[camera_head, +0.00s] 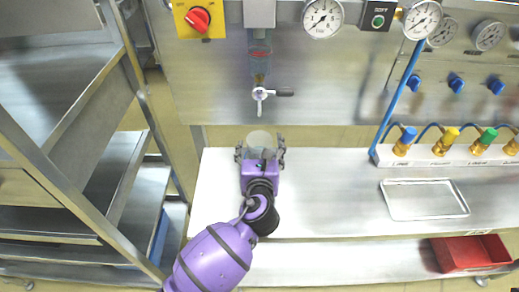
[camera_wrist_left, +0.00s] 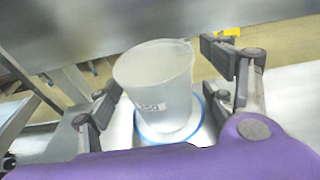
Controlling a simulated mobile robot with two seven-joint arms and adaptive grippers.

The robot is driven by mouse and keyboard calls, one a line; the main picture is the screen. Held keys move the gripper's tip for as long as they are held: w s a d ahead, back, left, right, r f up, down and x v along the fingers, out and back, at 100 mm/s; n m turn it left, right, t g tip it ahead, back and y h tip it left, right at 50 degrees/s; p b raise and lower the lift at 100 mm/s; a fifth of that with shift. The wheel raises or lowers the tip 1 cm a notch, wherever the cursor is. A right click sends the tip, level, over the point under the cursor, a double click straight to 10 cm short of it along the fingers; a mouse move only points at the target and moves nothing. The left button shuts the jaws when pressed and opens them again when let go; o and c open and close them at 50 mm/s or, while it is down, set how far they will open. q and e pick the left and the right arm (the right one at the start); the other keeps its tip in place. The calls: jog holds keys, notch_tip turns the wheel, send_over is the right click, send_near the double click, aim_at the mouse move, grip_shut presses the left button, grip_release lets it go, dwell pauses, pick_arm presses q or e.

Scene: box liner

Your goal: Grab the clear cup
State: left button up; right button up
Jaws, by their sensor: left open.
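The clear cup (camera_wrist_left: 158,88) is a translucent beaker with a small white label. It stands upright on a blue ring marking on the white bench in the left wrist view. In the head view the cup (camera_head: 259,140) shows just past my left gripper, partly hidden by it. My left gripper (camera_head: 260,151) is open, with one finger on each side of the cup. In the left wrist view the fingers of the left gripper (camera_wrist_left: 168,85) show gaps to the cup's sides. My right gripper is not in view.
A metal panel with a valve tap (camera_head: 261,94) rises behind the cup. The bench (camera_head: 325,190) is clear to the right up to a metal tray (camera_head: 424,199). A red bin (camera_head: 470,253) sits lower right. A metal shelf rack (camera_head: 90,130) stands at left.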

pick_arm(q)
jog(key=shift+c, duration=0.5)
jog(key=shift+w, duration=0.1)
jog(key=c, duration=1.3)
